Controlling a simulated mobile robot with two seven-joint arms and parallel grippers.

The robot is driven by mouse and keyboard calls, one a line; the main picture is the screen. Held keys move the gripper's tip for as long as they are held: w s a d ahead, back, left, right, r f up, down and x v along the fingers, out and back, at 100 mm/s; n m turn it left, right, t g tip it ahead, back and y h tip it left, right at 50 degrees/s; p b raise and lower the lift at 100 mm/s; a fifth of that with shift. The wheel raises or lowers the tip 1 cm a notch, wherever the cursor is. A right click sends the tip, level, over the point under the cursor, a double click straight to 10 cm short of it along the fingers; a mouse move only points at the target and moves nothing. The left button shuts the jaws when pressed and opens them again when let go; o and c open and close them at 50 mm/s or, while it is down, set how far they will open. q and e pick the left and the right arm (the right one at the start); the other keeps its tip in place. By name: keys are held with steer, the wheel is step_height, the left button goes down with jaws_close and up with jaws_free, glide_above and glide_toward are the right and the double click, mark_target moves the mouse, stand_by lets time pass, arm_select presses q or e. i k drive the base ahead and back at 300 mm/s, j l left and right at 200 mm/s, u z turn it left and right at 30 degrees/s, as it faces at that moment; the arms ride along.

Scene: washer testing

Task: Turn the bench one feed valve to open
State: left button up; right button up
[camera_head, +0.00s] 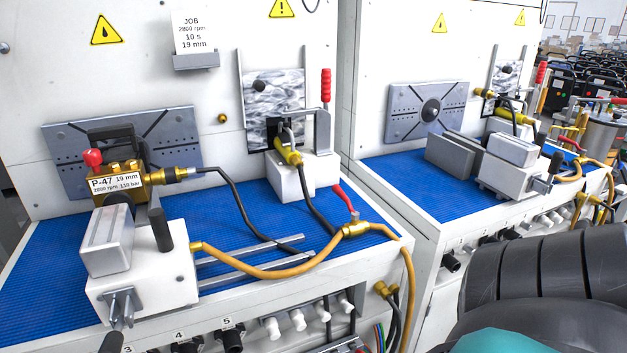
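The near bench, which I take for bench one, has a blue mat (225,213). A brass valve (355,229) with a red lever (344,198) sits at the mat's right edge, joined to yellow hoses. The lever stands up, tilted to the left and off the hose line. A yellow hose (265,272) runs from the fixture to the valve. Neither of my gripper's fingers is in view.
A toggle clamp with a red handle (326,88) stands behind the valve, near a brass nozzle (288,152). A second bench (430,188) with a similar rig stands at the right. My dark arm link (555,285) fills the lower right.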

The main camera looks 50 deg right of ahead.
mark_target(336, 189)
steer(key=z, duration=1.85)
